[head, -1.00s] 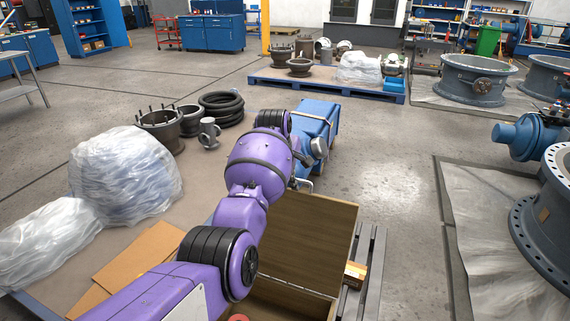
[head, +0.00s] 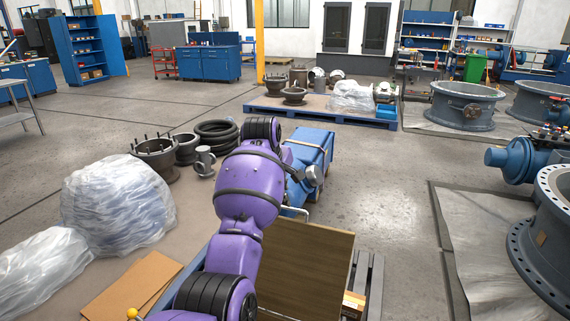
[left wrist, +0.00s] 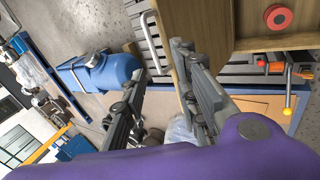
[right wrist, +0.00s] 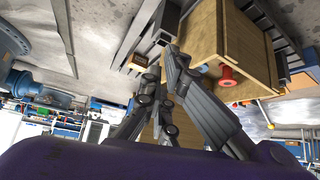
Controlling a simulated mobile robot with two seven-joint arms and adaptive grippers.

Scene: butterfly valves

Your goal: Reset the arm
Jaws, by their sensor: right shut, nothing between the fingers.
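My purple arm (head: 245,195) reaches up from the bottom of the head view over a wooden crate; no fingers can be made out there.
A blue machine (head: 315,150) stands just past the arm. Plastic-wrapped bundles (head: 115,200) and dark flanged parts (head: 155,158) are at left. A large grey valve body (head: 545,240) is at right. A vise with an orange handle (left wrist: 275,66) shows beside the crate. The floor right of centre is clear.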

